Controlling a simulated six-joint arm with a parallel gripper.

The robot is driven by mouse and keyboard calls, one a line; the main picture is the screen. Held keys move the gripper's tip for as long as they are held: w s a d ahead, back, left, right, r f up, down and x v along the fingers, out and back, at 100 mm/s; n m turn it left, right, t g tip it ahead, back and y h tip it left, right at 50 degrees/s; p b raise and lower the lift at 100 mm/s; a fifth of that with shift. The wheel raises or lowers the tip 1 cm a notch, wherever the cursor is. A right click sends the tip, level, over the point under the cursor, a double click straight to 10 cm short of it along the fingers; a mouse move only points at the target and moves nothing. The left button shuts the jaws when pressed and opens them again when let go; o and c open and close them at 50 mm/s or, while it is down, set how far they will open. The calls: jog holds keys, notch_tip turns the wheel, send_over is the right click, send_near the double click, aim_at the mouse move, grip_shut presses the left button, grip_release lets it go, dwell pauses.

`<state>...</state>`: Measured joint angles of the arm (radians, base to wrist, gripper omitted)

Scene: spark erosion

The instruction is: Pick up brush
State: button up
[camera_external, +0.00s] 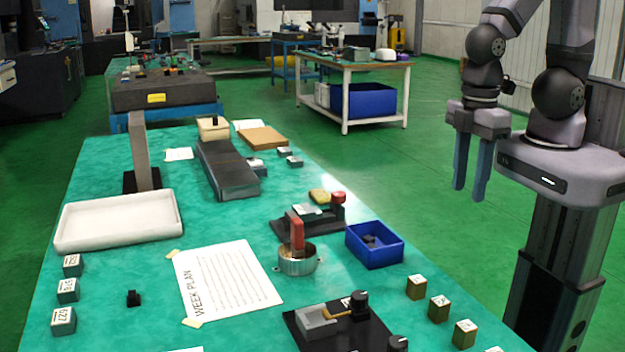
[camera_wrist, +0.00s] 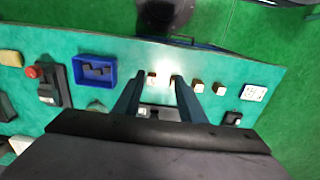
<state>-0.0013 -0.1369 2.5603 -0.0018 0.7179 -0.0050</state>
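A red upright handle (camera_external: 297,234), which looks like the brush, stands in a round metal cup (camera_external: 298,262) on the green table. Its lower end is hidden inside the cup. My gripper (camera_external: 468,193) is open and empty, pointing down, high and to the right of the cup in the external view. In the wrist view my gripper (camera_wrist: 158,80) has its two fingers apart with nothing held between them. I cannot make out the brush in the wrist view; the dark gripper body covers the lower part.
A blue bin (camera_external: 375,246) with dark parts stands right of the cup. A fixture with a red knob (camera_external: 338,197) is behind it. A black fixture (camera_external: 340,329) and several gold cubes (camera_external: 439,308) are in front. A paper sheet (camera_external: 228,282) lies left.

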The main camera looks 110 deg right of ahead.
jog(key=shift+w, duration=0.1)
jog(key=t+b, duration=0.1)
jog(key=b, duration=1.1)
send_over(300, 219)
notch_tip(300, 219, down, 7)
jog(key=shift+a+f+p, duration=0.1)
jog(key=shift+f+p, duration=1.2)
jog(key=shift+f, duration=2.1)
jog(key=shift+w+f+p, duration=0.2)
jog(key=shift+f+p, duration=0.25)
jog(key=shift+f, duration=0.4)
jog(key=shift+w+f+p, duration=0.2)
jog(key=shift+f+p, duration=0.2)
jog(key=shift+f, duration=0.45)
jog(key=shift+w+f+p, duration=0.2)
jog(key=shift+f+p, duration=0.25)
jog(key=shift+f, duration=0.4)
jog(key=c, duration=0.7)
